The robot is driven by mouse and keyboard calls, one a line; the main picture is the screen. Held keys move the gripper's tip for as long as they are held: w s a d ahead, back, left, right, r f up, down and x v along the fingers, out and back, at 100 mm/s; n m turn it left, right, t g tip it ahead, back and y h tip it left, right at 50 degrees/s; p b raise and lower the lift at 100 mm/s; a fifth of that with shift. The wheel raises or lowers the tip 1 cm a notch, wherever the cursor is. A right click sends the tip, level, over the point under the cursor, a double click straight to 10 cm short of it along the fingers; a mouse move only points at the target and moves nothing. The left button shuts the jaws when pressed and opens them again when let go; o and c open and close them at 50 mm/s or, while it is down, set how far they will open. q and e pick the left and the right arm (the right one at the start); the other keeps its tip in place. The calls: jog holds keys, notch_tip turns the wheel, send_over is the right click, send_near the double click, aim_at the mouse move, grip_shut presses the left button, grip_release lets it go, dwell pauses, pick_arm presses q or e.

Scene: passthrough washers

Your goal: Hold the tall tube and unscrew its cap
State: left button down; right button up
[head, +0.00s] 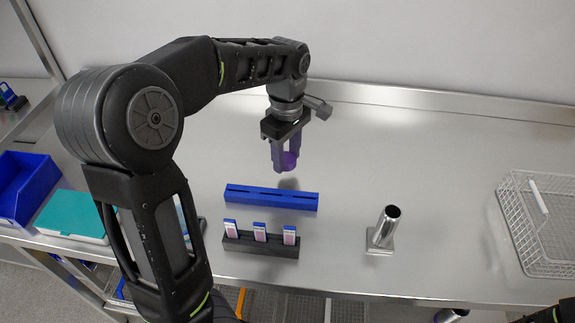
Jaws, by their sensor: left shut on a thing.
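My left gripper (286,158) hangs above the back middle of the steel bench, pointing down. It is shut on a small purple piece (288,163) that looks like a cap, held above the bench. A shiny steel tube (386,226) stands in a square-based metal holder right of the middle, leaning slightly, with its top open. I cannot tell whether this is the tall tube. No other tube stands out clearly. My right gripper is not in view.
A blue slotted bar (270,198) and a black rack (260,245) with 3 labelled slides lie mid-bench. A wire basket (540,260) with a white marker sits right. A blue bin (22,187) and a teal-topped box (72,214) are left. The back right is clear.

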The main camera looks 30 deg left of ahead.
aim_at(287, 159)
pick_arm(q)
jog(key=shift+f, duration=0.1)
jog(key=shift+f, duration=1.75)
jog(key=shift+f, duration=0.2)
jog(key=c, duration=0.8)
grip_release()
jog(key=shift+r, duration=0.15)
notch_tip(287, 159, up, 12)
jog(key=shift+r, duration=0.1)
